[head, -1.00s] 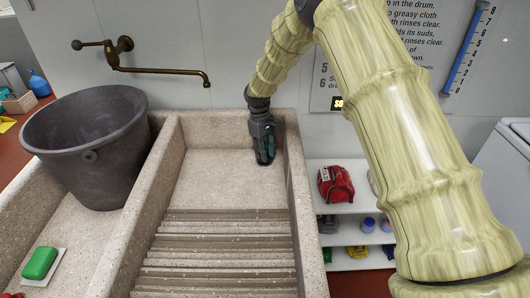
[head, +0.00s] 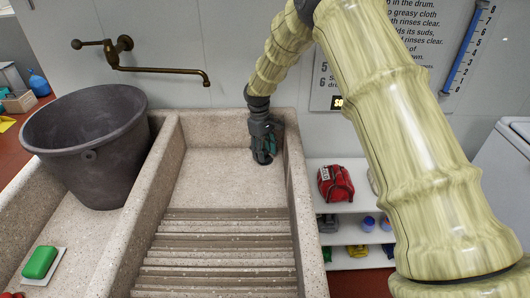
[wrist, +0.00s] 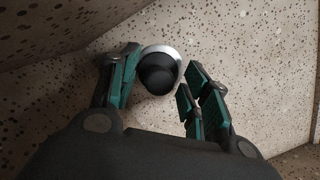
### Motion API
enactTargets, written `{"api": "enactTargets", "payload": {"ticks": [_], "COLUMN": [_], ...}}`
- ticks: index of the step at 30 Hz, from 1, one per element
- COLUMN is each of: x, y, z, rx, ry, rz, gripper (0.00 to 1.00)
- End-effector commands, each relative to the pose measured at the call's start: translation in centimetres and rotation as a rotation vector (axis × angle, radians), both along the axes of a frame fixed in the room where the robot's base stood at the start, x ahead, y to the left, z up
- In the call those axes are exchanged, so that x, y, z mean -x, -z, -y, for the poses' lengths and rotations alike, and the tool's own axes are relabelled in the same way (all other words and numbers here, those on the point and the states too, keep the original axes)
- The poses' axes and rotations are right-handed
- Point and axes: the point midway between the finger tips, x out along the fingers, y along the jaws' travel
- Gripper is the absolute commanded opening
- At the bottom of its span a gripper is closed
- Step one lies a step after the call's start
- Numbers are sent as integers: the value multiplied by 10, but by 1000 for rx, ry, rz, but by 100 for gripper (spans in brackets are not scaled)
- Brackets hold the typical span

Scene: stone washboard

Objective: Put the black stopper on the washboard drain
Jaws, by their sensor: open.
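My gripper (head: 264,158) points down into the back right corner of the washboard basin (head: 222,182). In the wrist view my gripper (wrist: 160,68) is open, its teal fingers apart on either side of a round black piece that looks like the stopper (wrist: 156,76). The black piece shows inside a bright metal ring, which looks like the drain (wrist: 173,52). It appears to sit in or on the ring, but how well it is seated I cannot tell. In the head view my gripper hides both.
The basin's stone walls stand close beside and behind my gripper. Ridges (head: 222,240) fill the basin's front. A dark bucket (head: 85,150) and a green soap bar (head: 40,262) are in the left basin. A bronze tap (head: 160,71) reaches over from the wall.

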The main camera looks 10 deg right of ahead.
Motion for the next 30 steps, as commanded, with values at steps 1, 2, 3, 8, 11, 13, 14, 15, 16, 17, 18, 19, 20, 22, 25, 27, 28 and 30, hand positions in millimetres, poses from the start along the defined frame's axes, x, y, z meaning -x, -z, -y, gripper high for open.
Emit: {"api": "enactTargets", "payload": {"ticks": [1, 2, 3, 8, 11, 13, 14, 15, 16, 17, 18, 19, 20, 22, 25, 27, 28, 30], "x": [-2, -2, -3, -6, -8, -10, -10, -11, -11, -12, -13, -13, -13, -14, -14, -14, -14, -14], "y": [-7, -11, -17, -46, -65, -76, -81, -87, -92, -95, -99, -102, -105, -109, -113, -114, -114, -114], "z": [-1, -1, -1, -4, -5, -6, -6, -7, -7, -7, -8, -8, -8, -9, -9, -9, -9, -9], "rx": [0, 0, 0, 0, 0, 0, -1, -1, 0, 0, 0, 0, 0, -1, -1, -1, -1, -1], "ry": [0, 0, 0, 0, 0, 0, 0, 0, 0, 0, 0, 0, 0, 0, 0, 0, 0, 0], "rz": [4, 4, 4, 4, 4, 2, 3, 3, 2, 2, 2, 2, 2, 1, 1, 1, 1, 1], "gripper": [47, 47, 47, 47, 47, 47, 47, 47, 47, 47, 47, 47, 47, 47, 47, 47, 47, 47]}}
